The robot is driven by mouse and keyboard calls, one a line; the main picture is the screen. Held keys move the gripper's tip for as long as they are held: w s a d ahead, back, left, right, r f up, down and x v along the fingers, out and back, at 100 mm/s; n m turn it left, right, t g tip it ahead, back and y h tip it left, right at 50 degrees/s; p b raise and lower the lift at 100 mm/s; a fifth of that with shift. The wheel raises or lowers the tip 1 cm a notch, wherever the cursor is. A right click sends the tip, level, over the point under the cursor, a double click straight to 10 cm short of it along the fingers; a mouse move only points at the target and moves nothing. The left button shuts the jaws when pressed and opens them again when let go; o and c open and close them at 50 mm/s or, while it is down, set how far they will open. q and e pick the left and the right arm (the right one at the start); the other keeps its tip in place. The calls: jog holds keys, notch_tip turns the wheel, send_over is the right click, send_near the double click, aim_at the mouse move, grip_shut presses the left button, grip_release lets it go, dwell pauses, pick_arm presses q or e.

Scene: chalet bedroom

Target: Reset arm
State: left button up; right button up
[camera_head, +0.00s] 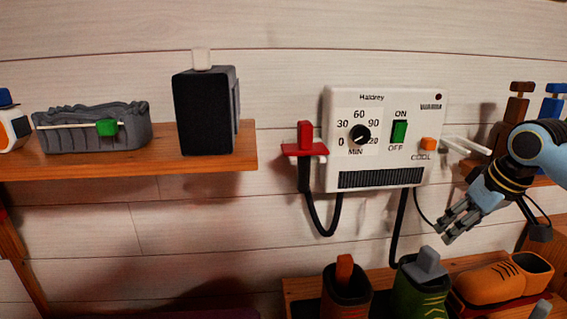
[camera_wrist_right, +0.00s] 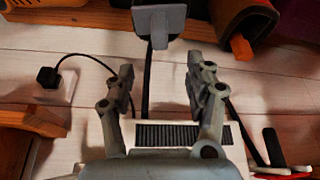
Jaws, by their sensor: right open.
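My right gripper (camera_head: 456,226) reaches in from the right side of the head view, in front of the wall just right of the white wall unit (camera_head: 371,101) and above the boots. In the right wrist view the two fingers of the gripper (camera_wrist_right: 160,80) are spread apart with nothing between them. Behind them, the dark vent grille (camera_wrist_right: 183,134) of the wall unit shows. My left gripper is in neither view.
A green boot (camera_head: 420,290), a dark boot (camera_head: 345,291) and an orange shoe (camera_head: 503,279) sit on the low shelf below the gripper. A left shelf holds a black box (camera_head: 203,110) and a grey tray (camera_head: 90,129). A cable hangs near the gripper.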

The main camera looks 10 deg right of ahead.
jog(key=s+a+f+n, duration=0.1)
jog(key=s+a+f, duration=0.2)
jog(key=s+a, duration=0.3)
jog(key=s+a+f, duration=0.4)
jog(key=s+a, duration=0.2)
jog(key=a, duration=0.1)
jog(key=s+a+r+m+g+h, duration=0.15)
jog(key=s+a, duration=0.35)
jog(key=s, duration=0.8)
notch_tip(320, 180, down, 29)
jog(key=s+d+b, duration=0.2)
jog(key=d+b, duration=0.1)
jog(key=b, duration=0.2)
jog(key=s+f+g+b, duration=0.2)
jog(key=s+f+b, duration=0.2)
jog(key=s+f, duration=1.4)
notch_tip(320, 180, down, 3)
jog(key=shift+s+d+r, duration=0.15)
jog(key=shift+s+d, duration=0.05)
jog(key=shift+d, duration=0.15)
